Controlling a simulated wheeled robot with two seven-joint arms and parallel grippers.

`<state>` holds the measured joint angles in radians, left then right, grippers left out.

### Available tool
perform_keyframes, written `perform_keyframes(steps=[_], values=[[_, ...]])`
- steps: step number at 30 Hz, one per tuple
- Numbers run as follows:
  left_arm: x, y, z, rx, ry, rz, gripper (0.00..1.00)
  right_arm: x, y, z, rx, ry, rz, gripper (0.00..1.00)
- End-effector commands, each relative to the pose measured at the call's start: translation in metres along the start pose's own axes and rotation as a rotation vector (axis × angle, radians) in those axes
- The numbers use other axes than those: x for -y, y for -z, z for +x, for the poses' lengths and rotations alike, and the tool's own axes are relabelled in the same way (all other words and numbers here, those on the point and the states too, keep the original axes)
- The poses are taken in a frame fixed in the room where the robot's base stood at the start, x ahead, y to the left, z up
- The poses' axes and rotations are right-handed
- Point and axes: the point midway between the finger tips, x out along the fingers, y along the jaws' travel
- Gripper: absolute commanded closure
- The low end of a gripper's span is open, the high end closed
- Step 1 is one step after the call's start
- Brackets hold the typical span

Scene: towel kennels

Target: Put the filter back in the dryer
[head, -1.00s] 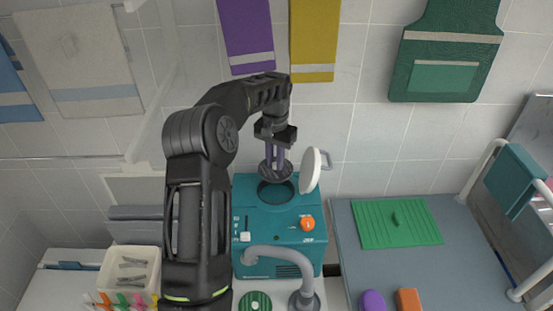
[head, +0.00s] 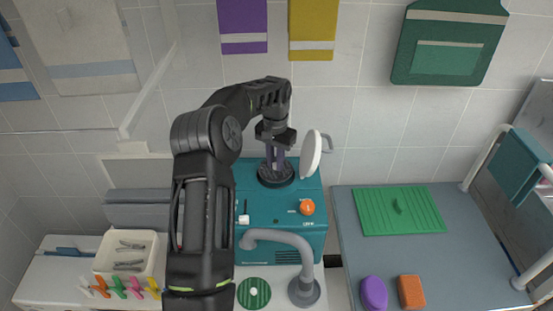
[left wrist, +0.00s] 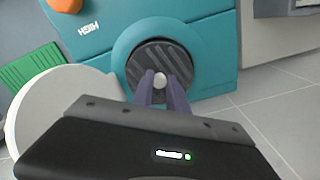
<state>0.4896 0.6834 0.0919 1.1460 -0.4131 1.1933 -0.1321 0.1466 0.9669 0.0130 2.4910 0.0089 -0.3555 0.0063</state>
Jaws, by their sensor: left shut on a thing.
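The teal dryer (head: 285,218) stands against the back wall. Its white round lid (head: 311,155) is swung open to the right of the port, and it also shows at the left of the left wrist view (left wrist: 55,120). The filter (head: 267,181) is a dark ribbed disc with a pale knob. It sits at the round port and covers the opening; in the left wrist view the filter (left wrist: 140,64) lies inside the teal ring, roughly centred. My left gripper (head: 276,161) points down, its purple fingers shut on the knob. How deep the filter sits is unclear. My right gripper is out of view.
A curved grey tap (head: 285,240) stands in front of the dryer, beside a green striped disc (head: 254,293). A white bin (head: 128,251) and coloured clips are at left. A grey table (head: 440,270) with a green mat (head: 398,211) is at right.

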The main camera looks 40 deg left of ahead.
Motion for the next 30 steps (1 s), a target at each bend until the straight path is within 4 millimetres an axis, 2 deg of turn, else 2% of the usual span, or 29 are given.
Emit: perform_keyframes(steps=[1, 3, 10, 30], values=[[-0.002, 0.0, 0.01, 0.001, 0.0, 0.001, 1.0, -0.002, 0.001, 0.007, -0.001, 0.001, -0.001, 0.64], [-0.003, -0.001, 0.017, 0.002, 0.0, 0.001, 1.0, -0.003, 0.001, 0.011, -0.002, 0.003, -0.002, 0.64], [-0.007, -0.001, 0.033, 0.0, 0.0, 0.002, 1.0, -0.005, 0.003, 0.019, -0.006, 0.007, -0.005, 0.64], [-0.009, -0.002, 0.036, 0.001, 0.0, 0.001, 1.0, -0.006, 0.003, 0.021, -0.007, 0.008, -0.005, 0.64]])
